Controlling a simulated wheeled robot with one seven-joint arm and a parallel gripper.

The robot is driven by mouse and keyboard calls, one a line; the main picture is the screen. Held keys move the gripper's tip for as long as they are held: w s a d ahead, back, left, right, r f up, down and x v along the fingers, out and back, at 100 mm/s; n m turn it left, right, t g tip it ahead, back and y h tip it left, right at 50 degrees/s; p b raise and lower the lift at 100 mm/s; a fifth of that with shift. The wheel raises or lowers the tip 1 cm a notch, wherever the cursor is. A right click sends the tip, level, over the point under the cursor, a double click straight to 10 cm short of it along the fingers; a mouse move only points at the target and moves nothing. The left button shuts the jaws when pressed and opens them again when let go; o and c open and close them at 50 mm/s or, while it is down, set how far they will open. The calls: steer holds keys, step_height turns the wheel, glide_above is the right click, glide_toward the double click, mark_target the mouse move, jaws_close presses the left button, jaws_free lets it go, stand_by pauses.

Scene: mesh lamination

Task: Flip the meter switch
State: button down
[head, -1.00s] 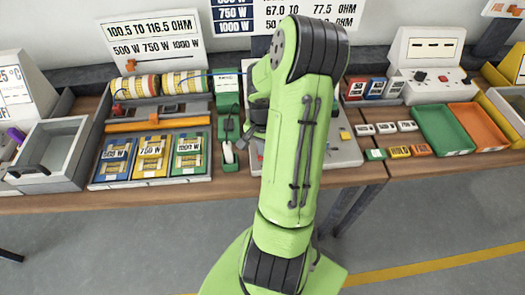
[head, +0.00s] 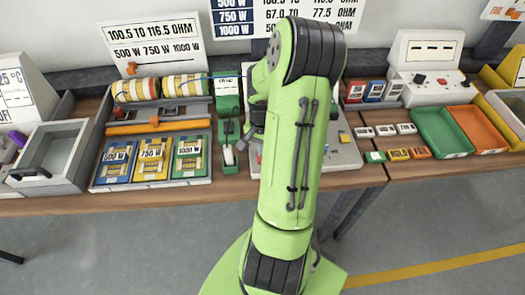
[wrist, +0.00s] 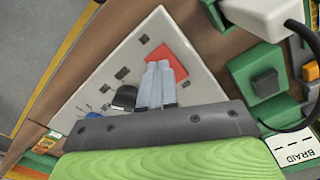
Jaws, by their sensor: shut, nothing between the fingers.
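My gripper (wrist: 158,68) is shut and empty in the wrist view. Its fingers show over a pale plate (wrist: 200,88), beside a red patch (wrist: 167,60); I cannot tell if they touch. In the head view my arm hides the fingers and much of this plate (head: 343,155). The meter box is well right of my arm.
Left of my arm are a panel tray (head: 205,181), wire spools (head: 135,91) and a grey bin (head: 72,130). Green (head: 443,135) and orange (head: 476,129) trays lie in front of the meter box. Small labelled blocks (head: 398,155) sit left of these trays.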

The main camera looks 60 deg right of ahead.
step_height(320, 180, up, 5)
steer(key=p, duration=0.3)
steer(key=shift+r+p, duration=0.15)
steer(key=shift+p, duration=0.2)
steer(key=w+a+r+n+t+h, duration=0.25)
steer(key=a+r+n, duration=0.55)
steer(key=a+r, duration=0.75)
steer(key=s+a+r+n+t+y, duration=0.2)
steer(key=s+a+r+n, duration=0.3)
steer(key=a, duration=0.6)
steer(key=s+n+t, duration=0.1)
steer(key=s+n, duration=0.1)
steer(key=shift+s+n, duration=0.35)
steer(key=shift+n, duration=0.05)
